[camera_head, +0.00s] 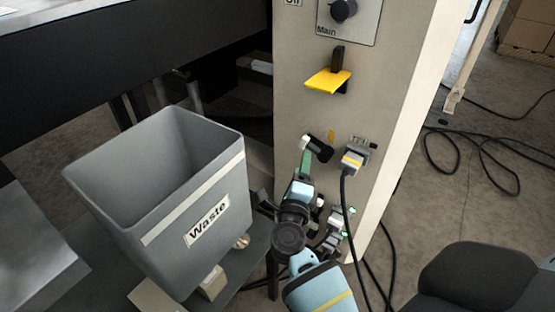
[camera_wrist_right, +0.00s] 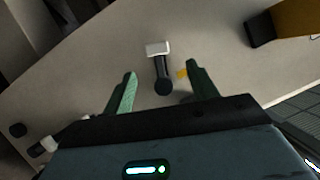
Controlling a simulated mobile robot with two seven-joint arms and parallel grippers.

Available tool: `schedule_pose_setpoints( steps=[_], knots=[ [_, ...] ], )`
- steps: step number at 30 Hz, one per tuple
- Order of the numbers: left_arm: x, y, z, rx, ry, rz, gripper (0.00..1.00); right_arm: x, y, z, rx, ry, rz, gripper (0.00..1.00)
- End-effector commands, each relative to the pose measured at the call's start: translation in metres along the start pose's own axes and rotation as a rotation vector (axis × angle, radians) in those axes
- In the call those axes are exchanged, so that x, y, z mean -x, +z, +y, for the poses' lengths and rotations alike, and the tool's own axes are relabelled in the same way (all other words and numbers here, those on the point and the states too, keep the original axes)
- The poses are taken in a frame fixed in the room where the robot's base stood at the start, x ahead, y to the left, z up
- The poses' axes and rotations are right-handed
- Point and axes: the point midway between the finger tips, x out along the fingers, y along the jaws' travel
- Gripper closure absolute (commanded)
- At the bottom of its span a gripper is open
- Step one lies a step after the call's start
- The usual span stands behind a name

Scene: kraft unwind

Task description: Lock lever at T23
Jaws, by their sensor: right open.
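A small lever (camera_head: 319,149) with a black body and a white end sticks out of the beige cabinet panel (camera_head: 300,110), beside a small yellow tag (camera_head: 331,136). No T23 marking is readable. My right gripper (camera_head: 306,163) is just below the lever, with a green finger reaching up towards it. In the right wrist view, the lever (camera_wrist_right: 162,74) shows between the two open, green-lined fingers, with a gap on each side. The fingers look empty, and contact with the lever cannot be seen. My left gripper is not in view.
Above are a yellow plate (camera_head: 328,81) with a black handle and a black Main knob (camera_head: 343,10). A grey plug (camera_head: 354,160) with a hanging black cable sits close right of the lever. A grey Waste bin (camera_head: 190,200) stands left of my right arm.

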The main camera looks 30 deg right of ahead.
Motion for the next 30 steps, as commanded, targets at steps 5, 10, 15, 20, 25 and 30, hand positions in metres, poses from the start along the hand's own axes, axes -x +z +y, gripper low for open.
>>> schedule_pose_setpoints(
  steps=[5,10,15,20,25,30],
  knots=[
    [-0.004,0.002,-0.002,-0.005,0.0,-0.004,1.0,-0.005,0.001,0.003,-0.04,0.006,0.027,0.42],
    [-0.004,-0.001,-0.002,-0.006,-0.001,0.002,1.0,-0.009,0.001,0.002,-0.038,0.004,0.025,0.42],
    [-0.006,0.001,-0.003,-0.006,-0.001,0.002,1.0,-0.029,0.001,0.002,-0.036,0.002,0.024,0.42],
    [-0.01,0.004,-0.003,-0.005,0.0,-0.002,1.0,-0.054,0.0,0.003,-0.034,0.002,0.023,0.42],
    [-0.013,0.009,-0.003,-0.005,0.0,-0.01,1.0,-0.074,-0.001,0.004,-0.034,0.003,0.023,0.42],
    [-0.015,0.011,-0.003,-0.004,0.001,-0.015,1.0,-0.082,-0.001,0.003,-0.034,0.004,0.023,0.42]
  ],
)
